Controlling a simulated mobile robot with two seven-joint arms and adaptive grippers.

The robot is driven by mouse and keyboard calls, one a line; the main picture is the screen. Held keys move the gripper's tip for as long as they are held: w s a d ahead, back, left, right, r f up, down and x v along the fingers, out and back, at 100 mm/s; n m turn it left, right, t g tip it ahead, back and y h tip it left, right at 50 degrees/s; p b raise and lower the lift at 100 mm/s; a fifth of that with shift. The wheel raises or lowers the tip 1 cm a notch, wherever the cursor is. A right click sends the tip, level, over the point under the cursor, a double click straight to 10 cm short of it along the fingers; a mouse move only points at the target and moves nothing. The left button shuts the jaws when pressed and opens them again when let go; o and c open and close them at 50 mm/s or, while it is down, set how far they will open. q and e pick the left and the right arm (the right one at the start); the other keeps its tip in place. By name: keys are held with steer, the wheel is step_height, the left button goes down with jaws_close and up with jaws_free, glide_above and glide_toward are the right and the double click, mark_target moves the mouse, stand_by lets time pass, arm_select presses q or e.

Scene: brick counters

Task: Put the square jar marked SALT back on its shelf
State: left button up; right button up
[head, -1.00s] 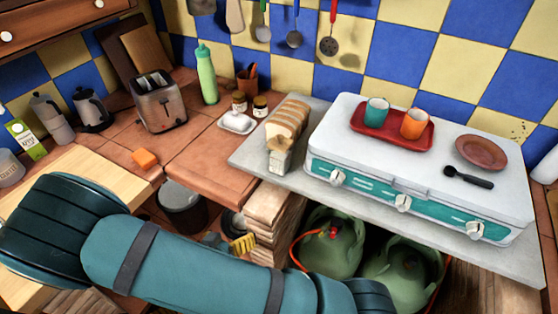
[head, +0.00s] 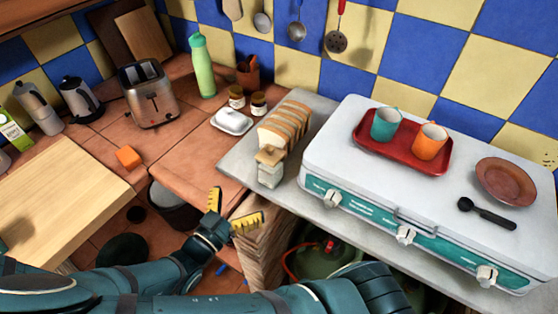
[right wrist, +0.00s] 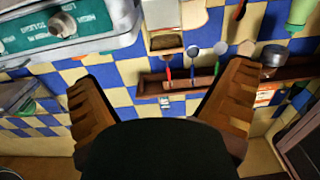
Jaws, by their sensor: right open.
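A small square jar (head: 270,174) with a light wooden lid stands upright on the grey counter, against the near end of the bread loaf; I cannot read its label. My right gripper (head: 239,203) is open and empty, its yellow-lined fingers spread below and left of the jar, apart from it. In the right wrist view the open fingers (right wrist: 158,95) frame the bottom corners, and the jar (right wrist: 162,15) shows upside down at the top, beyond them. A wooden wall shelf (right wrist: 225,77) also shows there. My left gripper is not in view.
A sliced loaf (head: 285,123) lies right behind the jar. The camping stove (head: 340,150), with a red tray (head: 400,157) of two cups, is to its right.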

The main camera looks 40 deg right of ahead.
mark_target(264, 169)
steer(key=x, duration=0.8)
steer(key=shift+b, duration=0.3)
steer(key=shift+w+x, duration=0.2)
steer(key=shift+x, duration=1.35)
steer(key=shift+w+x, duration=0.15)
steer(key=shift+x, duration=1.4)
steer(key=shift+a+r, duration=0.15)
steer(key=shift+a, duration=0.05)
steer(key=c, duration=1.4)
